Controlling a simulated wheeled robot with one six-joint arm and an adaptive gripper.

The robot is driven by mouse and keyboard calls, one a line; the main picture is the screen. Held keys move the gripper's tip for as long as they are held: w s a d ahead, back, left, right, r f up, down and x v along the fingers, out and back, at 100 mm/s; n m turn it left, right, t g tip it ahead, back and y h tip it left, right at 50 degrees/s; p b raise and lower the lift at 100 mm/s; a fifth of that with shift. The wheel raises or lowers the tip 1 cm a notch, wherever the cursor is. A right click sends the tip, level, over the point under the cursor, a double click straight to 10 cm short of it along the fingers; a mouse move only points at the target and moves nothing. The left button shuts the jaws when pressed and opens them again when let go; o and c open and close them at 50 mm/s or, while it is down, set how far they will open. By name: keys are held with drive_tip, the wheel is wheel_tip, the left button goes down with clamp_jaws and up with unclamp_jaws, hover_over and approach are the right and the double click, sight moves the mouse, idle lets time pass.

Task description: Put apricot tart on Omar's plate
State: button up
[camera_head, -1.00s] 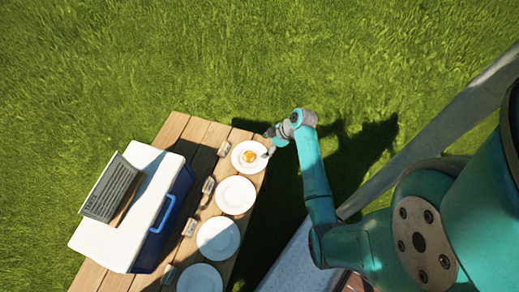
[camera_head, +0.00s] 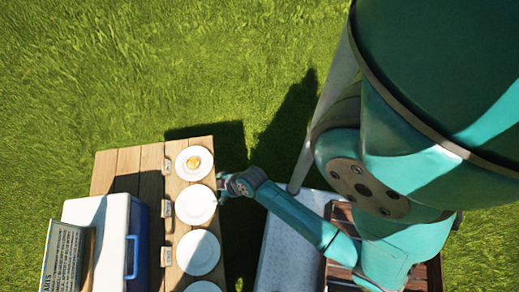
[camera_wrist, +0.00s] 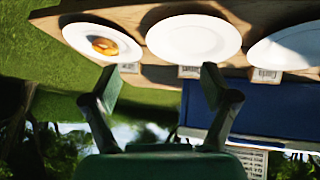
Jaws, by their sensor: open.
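The apricot tart (camera_head: 193,161) is a small orange-yellow piece on the farthest white plate (camera_head: 181,152) of a row. It also shows in the wrist view (camera_wrist: 103,46), on the plate at left. My gripper (camera_head: 221,188) is beside the table's right edge, near the second plate (camera_head: 196,205). In the wrist view my gripper (camera_wrist: 161,84) is open with nothing between its fingers, and the empty second plate (camera_wrist: 193,40) lies beyond them. Small name cards (camera_head: 166,208) stand by the plates; their writing is too small to read, so I cannot tell which plate is Omar's.
The wooden table (camera_head: 128,165) also holds an empty third plate (camera_head: 198,252) and a partly cut-off fourth (camera_head: 203,287). Grass surrounds the table.

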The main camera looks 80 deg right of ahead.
drive_tip(key=s+a+r+m+t+h, duration=0.1)
drive_tip(key=s+a+r+t, duration=0.15)
drive_tip(key=s+r, duration=0.25)
drive_tip(key=s+a+r+m+t, duration=0.1)
drive_tip(key=s+a+r, duration=0.3)
drive_tip(key=s+r, duration=0.2)
drive_tip(key=s+a+r+t, duration=0.1)
drive_tip(key=s+r+t, duration=0.1)
drive_tip(key=r, duration=0.7)
drive_tip(key=s+a+r+t+y, duration=0.1)
drive_tip(key=s+r, duration=0.3)
drive_tip(key=r, duration=0.5)
drive_tip(key=shift+s+a+t, duration=0.2)
drive_tip(key=shift+a+t, duration=0.25)
drive_tip(key=shift+a, duration=0.25)
